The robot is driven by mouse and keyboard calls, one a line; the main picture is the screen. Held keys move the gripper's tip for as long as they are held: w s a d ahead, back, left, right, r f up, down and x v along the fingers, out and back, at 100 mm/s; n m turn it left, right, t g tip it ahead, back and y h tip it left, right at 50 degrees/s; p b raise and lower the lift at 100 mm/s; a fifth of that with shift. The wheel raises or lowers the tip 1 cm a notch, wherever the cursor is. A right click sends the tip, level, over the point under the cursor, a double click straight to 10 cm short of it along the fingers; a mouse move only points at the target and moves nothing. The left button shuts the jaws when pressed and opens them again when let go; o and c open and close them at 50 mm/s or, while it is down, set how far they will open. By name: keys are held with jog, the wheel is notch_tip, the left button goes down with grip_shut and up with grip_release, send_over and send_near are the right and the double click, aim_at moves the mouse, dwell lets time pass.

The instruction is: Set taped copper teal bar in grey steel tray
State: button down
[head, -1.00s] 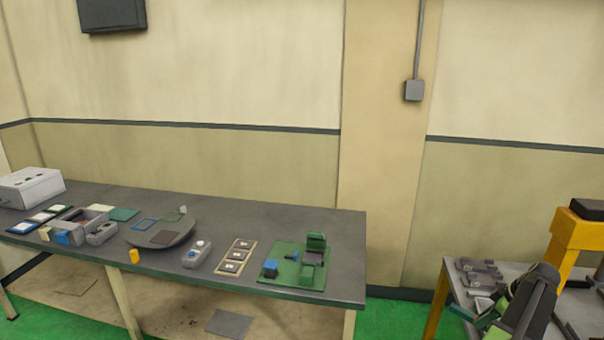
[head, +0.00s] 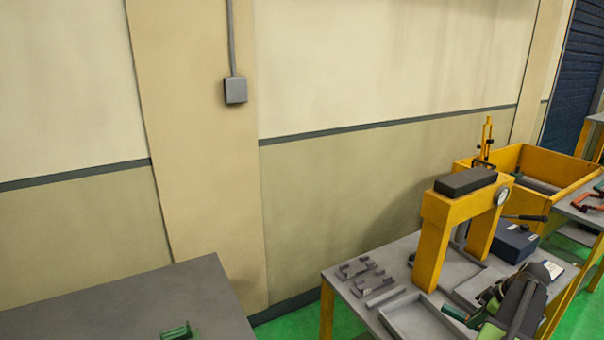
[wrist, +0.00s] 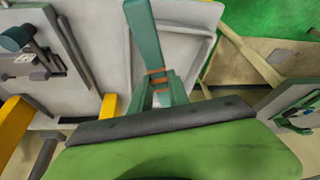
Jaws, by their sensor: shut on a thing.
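A teal bar (wrist: 144,32) with copper-coloured tape bands is in my gripper (wrist: 160,88), which is shut on it. The bar points away from the green gripper body in the wrist view; its near end is hidden between the jaws. In the head view my gripper (head: 476,318) is at the lower right, with a green-teal end (head: 455,312) showing at its left. A shallow grey tray (head: 392,325) lies on the right-hand table, left of and partly behind my arm. Another grey tray (head: 462,290) lies by the yellow press. I cannot tell which is the steel one.
The yellow press (head: 432,240) with a black top stands on the grey table (head: 345,275), behind my arm. Grey metal parts (head: 362,275) lie at its left. A dark blue box (head: 520,240) is at the right. A dark bench (head: 130,305) is at the lower left.

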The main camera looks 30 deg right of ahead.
jog(key=shift+w+d+f, duration=0.2)
jog(key=shift+w+d, duration=0.15)
jog(key=shift+w, duration=0.25)
jog(key=w+d+f+m+h+b, duration=0.1)
jog(key=w+d+f+m+b, duration=0.1)
jog(key=w+d, duration=0.3)
jog(key=w+d+f+m+b, duration=0.1)
jog(key=w+d+f+b, duration=0.15)
jog(key=w, duration=0.55)
jog(key=b, duration=0.7)
send_over(422, 333)
jog(key=s, duration=0.1)
jog(key=f, duration=0.6)
jog(key=shift+s+a+f, duration=0.15)
jog(key=shift+s+f, duration=0.05)
jog(key=shift+f, duration=0.15)
notch_tip(422, 333, down, 4)
jog(key=b, duration=0.4)
jog(key=shift+f, duration=0.2)
jog(key=shift+r, duration=0.25)
jog(key=shift+f, duration=0.2)
jog(key=c, duration=1.3)
grip_release()
jog(key=shift+o, duration=0.2)
